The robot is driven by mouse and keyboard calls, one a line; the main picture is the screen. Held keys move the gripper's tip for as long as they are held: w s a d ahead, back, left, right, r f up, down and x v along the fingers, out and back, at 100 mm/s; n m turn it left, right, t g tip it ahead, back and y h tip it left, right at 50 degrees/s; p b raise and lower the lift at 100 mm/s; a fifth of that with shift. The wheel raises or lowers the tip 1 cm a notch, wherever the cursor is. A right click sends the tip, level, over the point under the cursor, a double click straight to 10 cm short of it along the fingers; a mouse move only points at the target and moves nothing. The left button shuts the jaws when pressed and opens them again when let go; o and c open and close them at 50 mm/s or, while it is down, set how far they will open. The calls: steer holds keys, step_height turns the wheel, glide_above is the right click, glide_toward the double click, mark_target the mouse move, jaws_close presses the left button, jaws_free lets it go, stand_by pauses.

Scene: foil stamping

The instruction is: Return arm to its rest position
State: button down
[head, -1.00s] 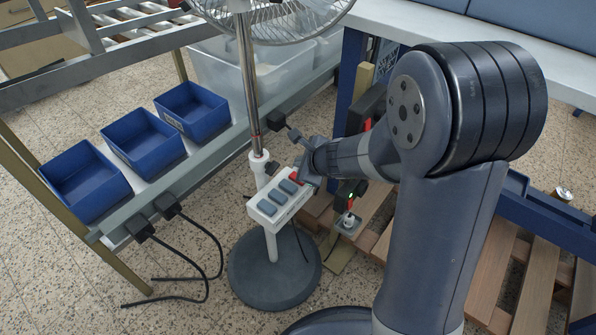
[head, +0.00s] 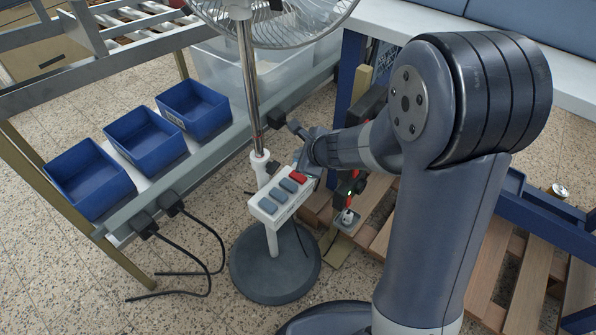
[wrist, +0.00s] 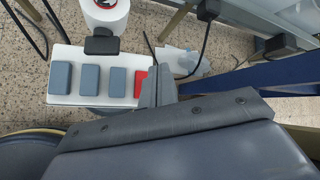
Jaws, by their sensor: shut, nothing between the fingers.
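My gripper (wrist: 157,88) is shut and empty, its fingertips close to the fan's button panel (wrist: 84,103). In the wrist view the fingers partly cover the red button (wrist: 139,84), at the panel's right end beside several grey-blue buttons (wrist: 89,80). I cannot tell whether the fingertips touch it. In the head view my gripper (head: 300,162) is just above the panel (head: 258,208) and its red button (head: 298,177). The panel sits on the pole of the standing fan (head: 245,85), which has a round dark base (head: 262,276).
Blue bins (head: 150,143) stand on a rack rail at the left, with black cables hanging below. A clear tub (head: 215,70) is behind the fan. A white-topped table (head: 400,28) and wooden pallet (head: 525,290) are at the right. Speckled floor lies open at the lower left.

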mark_target(301, 179)
steer(key=shift+f, duration=0.15)
step_height(301, 179, down, 3)
steer(key=b, duration=0.3)
steer(key=shift+f, duration=0.2)
step_height(301, 179, up, 2)
steer(key=p, duration=0.2)
steer(key=shift+r+p, duration=0.1)
steer(key=shift+p, duration=0.25)
step_height(301, 179, up, 5)
steer(key=p, duration=0.4)
